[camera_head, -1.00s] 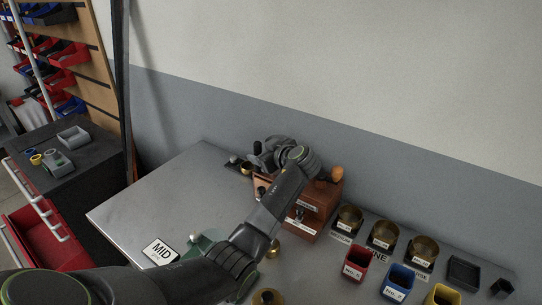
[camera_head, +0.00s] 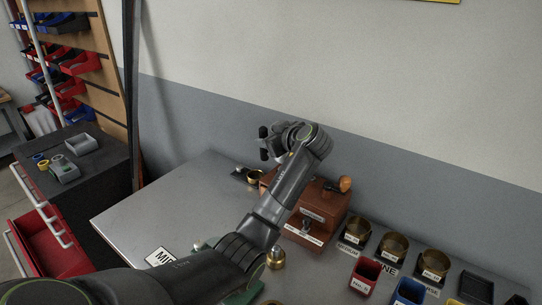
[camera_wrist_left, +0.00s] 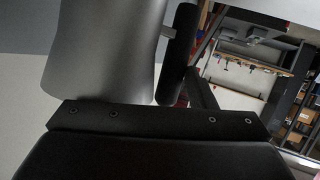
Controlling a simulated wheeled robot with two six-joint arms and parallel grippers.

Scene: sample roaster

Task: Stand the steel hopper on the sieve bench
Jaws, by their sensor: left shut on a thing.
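The steel hopper (camera_wrist_left: 105,50) is a smooth grey flared body filling the upper left of the left wrist view. A black finger (camera_wrist_left: 178,55) stands upright along its right side. My left gripper (camera_head: 272,143) is shut on the hopper, above the back of the bench beside the brown wooden box (camera_head: 318,212). In the head view I cannot make out the hopper clearly behind my wrist. The bench (camera_head: 150,205) is a grey metal top. My right gripper is not in view.
Brass sieves (camera_head: 394,243) stand in a row at the back right, with a red bin (camera_head: 364,275) and a blue bin (camera_head: 408,292) in front. A brass weight (camera_head: 276,258) is near my forearm. A MID card (camera_head: 160,257) lies at front left. The bench's left part is clear.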

